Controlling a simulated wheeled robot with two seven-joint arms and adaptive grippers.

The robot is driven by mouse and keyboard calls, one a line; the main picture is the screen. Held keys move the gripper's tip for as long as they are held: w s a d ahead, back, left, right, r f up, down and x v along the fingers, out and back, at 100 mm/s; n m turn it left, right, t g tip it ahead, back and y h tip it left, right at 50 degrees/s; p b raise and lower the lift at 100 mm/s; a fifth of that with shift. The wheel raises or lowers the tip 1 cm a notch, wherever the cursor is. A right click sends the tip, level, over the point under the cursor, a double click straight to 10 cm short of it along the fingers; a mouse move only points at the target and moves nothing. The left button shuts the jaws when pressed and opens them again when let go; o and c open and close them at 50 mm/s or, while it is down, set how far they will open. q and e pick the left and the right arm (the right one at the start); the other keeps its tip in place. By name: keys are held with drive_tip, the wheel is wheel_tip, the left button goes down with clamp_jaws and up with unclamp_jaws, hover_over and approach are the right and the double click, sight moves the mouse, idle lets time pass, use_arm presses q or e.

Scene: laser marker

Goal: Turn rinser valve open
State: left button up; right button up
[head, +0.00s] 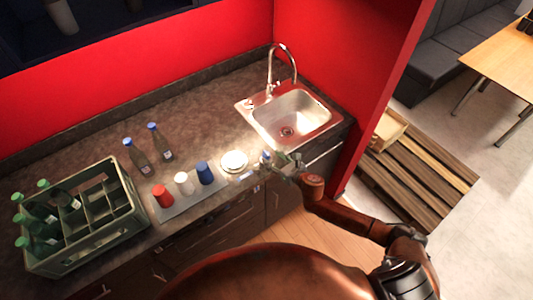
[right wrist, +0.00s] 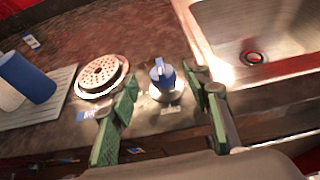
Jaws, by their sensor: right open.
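The rinser valve is a small blue knob (right wrist: 163,76) on a round metal base, set near the front edge of the counter. In the head view the blue valve (head: 265,156) shows just left of my right gripper (head: 281,162). In the right wrist view my right gripper (right wrist: 164,92) is open, with one green-padded finger on each side of the valve in the picture. I cannot tell whether either finger touches it. The round perforated rinser plate (head: 234,161) lies left of the valve; it also shows in the right wrist view (right wrist: 101,74). My left gripper is out of view.
A steel sink (head: 300,118) with a tall faucet (head: 270,72) lies behind the valve. A tray (head: 165,211) with red, white and blue cups stands left of the rinser. Further left are two bottles (head: 138,156) and a green crate (head: 50,262) with green bottles.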

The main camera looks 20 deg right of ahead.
sight(267, 154)
drive_tip(key=x, duration=0.5)
drive_tip(key=shift+w+a+f, duration=0.1)
drive_tip(key=shift+w+f, duration=0.05)
drive_tip(key=shift+w, duration=0.25)
drive_tip(key=shift+c, duration=0.3)
drive_tip(key=c, duration=1.1)
